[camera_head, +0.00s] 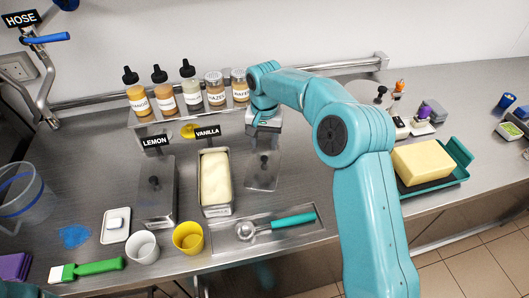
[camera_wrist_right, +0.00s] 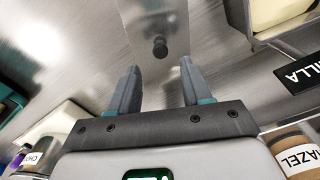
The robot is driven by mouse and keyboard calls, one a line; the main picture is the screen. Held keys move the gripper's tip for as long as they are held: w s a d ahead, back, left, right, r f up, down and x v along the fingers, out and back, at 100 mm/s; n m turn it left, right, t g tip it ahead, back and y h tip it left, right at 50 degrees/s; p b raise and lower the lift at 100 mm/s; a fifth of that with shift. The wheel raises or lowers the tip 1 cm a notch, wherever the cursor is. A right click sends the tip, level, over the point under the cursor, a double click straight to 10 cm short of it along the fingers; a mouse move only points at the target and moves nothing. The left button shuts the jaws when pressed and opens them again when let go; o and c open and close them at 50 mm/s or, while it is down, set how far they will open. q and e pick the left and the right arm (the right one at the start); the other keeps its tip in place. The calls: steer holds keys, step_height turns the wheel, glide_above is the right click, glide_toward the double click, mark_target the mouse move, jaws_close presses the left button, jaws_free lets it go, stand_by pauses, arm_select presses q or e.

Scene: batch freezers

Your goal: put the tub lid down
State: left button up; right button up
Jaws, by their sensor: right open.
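The tub lid (camera_head: 262,181), a flat metal plate with a black knob, lies on the steel counter just right of the open vanilla tub (camera_head: 217,211). In the right wrist view the lid (camera_wrist_right: 150,18) and its knob (camera_wrist_right: 160,47) show beyond the fingertips. My right gripper (camera_head: 262,131) is behind the lid in the head view, mostly hidden by its own wrist. In the wrist view its fingers (camera_wrist_right: 160,66) are open and empty, apart from the knob. My left gripper is not in view.
The lidded lemon tub (camera_head: 156,205) stands left of the vanilla tub. A bottle rack (camera_head: 190,117) is behind. A scoop (camera_head: 275,224) lies on a tray in front. A yellow cup (camera_head: 188,238) and white cup (camera_head: 143,247) stand front left. A green tray (camera_head: 459,155) is at right.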

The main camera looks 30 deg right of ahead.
mark_target(265, 158)
step_height(265, 158, up, 6)
steer(key=shift+s, duration=0.1)
stand_by(0.7)
